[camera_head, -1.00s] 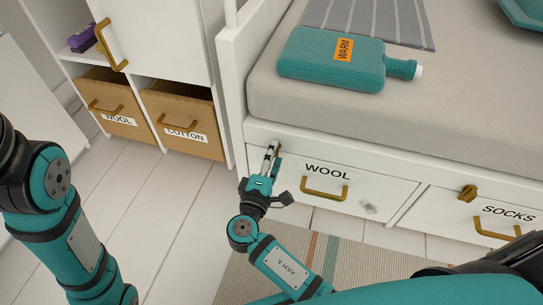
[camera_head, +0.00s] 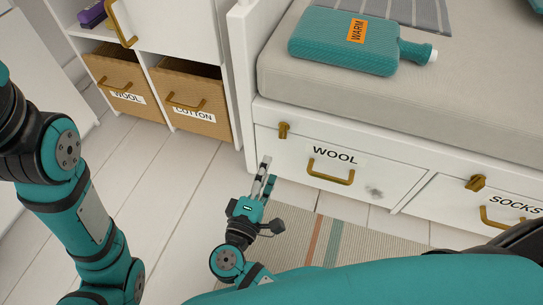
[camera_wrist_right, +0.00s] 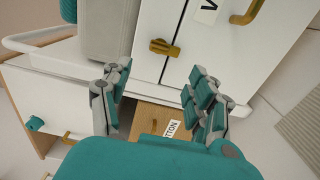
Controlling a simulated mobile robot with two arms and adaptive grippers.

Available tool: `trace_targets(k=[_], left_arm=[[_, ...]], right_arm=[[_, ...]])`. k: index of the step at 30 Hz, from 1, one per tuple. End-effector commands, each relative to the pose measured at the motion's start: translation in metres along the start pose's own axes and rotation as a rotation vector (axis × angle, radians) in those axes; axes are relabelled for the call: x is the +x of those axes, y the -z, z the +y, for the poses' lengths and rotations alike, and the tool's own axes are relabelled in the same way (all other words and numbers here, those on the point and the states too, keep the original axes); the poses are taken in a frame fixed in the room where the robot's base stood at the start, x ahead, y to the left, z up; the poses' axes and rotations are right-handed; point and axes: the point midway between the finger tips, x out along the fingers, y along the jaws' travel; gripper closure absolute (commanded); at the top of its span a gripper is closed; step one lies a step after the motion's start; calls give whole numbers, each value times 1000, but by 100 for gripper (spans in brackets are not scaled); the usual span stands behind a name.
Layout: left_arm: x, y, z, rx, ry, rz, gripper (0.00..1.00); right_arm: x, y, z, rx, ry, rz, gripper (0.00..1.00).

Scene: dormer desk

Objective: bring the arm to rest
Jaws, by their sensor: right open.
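My right gripper (camera_head: 267,172) is open and empty in the head view, in front of the lower left of the white WOOL drawer (camera_head: 290,160) and apart from it. In the right wrist view its two fingers (camera_wrist_right: 160,84) stand wide apart with nothing between them. The brass latch (camera_head: 284,130) at the drawer's upper left also shows in the wrist view (camera_wrist_right: 164,47), beyond the fingers. The drawer looks shut. My left arm comes in at the left of the head view; its gripper is out of view.
The SOCKS drawer (camera_head: 450,213) is at the right. A teal bottle (camera_head: 343,42) lies on the cushion (camera_head: 300,88). Cardboard WOOL (camera_head: 110,72) and COTTON (camera_head: 185,92) boxes fill the shelf. Pale floorboards (camera_head: 160,200) are clear; a striped rug (camera_head: 350,241) lies below the drawers.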

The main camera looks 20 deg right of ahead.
Motion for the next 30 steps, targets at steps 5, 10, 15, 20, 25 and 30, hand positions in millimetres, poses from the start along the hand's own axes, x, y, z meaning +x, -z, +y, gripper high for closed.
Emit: trace_targets(k=[5,10,15,20,25,30], left_arm=[[0,0,0,0,0,0,100],[0,0,0,0,0,0,100],[0,0,0,0,0,0,100],[0,0,0,0,0,0,100],[0,-7,-2,-3,9,-25,100],[-10,-24,-8,-13,36,-102,100]], right_arm=[[-10,0,0,1,0,1,40],[-10,0,0,1,0,0,40],[-10,0,0,1,0,0,40],[-9,0,0,2,0,1,40],[-1,10,3,43,65,74,40],[9,49,24,249,246,352,40]])
